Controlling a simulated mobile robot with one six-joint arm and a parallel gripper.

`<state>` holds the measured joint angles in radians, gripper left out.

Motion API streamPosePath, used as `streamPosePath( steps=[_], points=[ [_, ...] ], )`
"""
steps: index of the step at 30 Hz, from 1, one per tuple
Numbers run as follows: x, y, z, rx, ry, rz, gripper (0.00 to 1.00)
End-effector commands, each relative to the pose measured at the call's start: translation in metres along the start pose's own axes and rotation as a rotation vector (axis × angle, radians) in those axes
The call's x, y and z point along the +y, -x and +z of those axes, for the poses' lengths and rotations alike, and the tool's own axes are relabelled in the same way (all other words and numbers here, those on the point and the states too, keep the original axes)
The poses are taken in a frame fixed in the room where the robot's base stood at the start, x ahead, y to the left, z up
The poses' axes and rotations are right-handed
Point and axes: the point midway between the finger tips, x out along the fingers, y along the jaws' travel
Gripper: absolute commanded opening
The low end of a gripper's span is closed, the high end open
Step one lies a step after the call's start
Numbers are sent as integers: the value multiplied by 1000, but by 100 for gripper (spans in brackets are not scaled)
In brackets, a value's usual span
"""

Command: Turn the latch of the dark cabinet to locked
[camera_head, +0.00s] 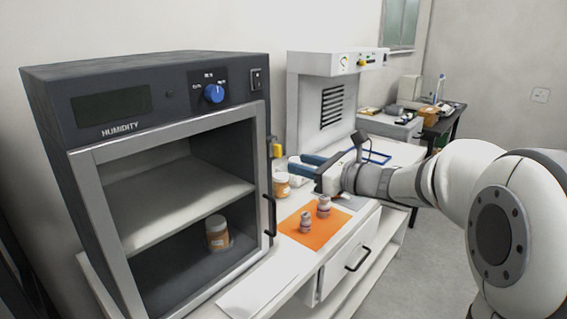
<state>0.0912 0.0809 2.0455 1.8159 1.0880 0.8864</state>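The dark cabinet (45,100), marked HUMIDITY, stands at the left. Its framed door (92,205) looks shut, with a clear view of the shelf inside. A blue knob (213,93) with small markings around it sits on the upper panel. A black handle (270,218) is on the door's right edge. I cannot tell which part is the latch or how it is set. My gripper (318,172) is right of the cabinet, above the white table and apart from the door. Its fingers are small and seen at an angle, so their opening is unclear.
An orange-labelled jar (218,235) stands inside the cabinet. Two small weights (306,223) stand on an orange mat (322,238). Another jar (281,187) stands near the cabinet's right side. A white instrument (310,95) is behind. Floor (430,255) is clear at the right.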

Motion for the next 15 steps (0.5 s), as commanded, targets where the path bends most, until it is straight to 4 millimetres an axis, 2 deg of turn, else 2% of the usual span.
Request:
streamPosePath(
  steps=[3,7,15],
  points=[
    [-15,-4,0,-48,-72,-35,35],
    [-19,-16,3,-63,-92,-42,35],
    [-20,-59,6,-61,-89,-41,35]
  ],
)
